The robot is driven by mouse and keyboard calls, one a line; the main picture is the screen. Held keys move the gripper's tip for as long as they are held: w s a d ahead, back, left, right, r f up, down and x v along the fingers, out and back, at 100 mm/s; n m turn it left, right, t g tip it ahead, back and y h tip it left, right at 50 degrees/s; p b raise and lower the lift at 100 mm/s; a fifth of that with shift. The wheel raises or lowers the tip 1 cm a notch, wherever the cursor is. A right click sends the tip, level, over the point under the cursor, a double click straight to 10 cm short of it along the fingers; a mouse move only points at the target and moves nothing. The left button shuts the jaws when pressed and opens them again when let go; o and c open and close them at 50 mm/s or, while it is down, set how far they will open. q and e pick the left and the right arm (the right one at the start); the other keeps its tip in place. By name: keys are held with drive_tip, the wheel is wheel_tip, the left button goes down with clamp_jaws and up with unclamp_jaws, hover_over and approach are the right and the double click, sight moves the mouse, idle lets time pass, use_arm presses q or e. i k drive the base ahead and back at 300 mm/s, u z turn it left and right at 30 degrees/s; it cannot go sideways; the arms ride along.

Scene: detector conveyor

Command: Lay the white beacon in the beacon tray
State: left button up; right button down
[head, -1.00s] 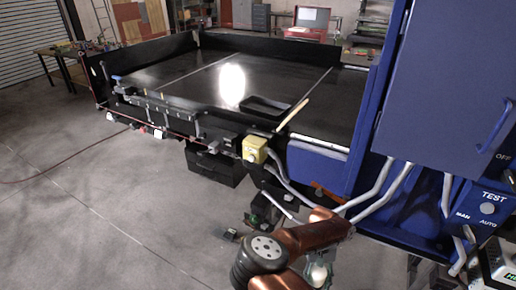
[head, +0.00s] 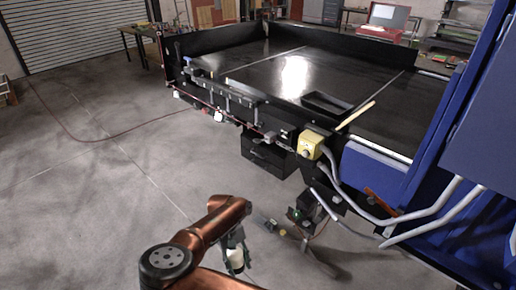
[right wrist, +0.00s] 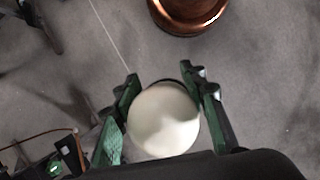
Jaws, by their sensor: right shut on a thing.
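The white beacon (right wrist: 163,120) is a round pale piece between the green fingers of my right gripper (right wrist: 163,82) in the right wrist view. The fingers are shut on its sides. In the head view, the beacon (head: 236,260) hangs below my copper arm, over the floor in front of the conveyor, with my right gripper (head: 235,243) partly hidden by the arm. A shallow black tray (head: 327,103), which looks like the beacon tray, lies on the conveyor near its front edge and looks empty. My left gripper is not in view.
The black conveyor (head: 255,75) has raised walls at the back. A wooden stick (head: 356,115) lies right of the tray. A yellow box (head: 309,146) and grey conduits (head: 350,195) line the front edge. A blue cabinet (head: 485,110) stands right. Open floor (head: 110,190) lies left.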

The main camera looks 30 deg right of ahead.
sight(316, 103)
drive_tip(key=u, duration=0.9)
drive_tip(key=k, duration=0.7)
drive_tip(key=z, duration=1.85)
drive_tip(key=i, duration=0.15)
drive_tip(key=u, duration=0.1)
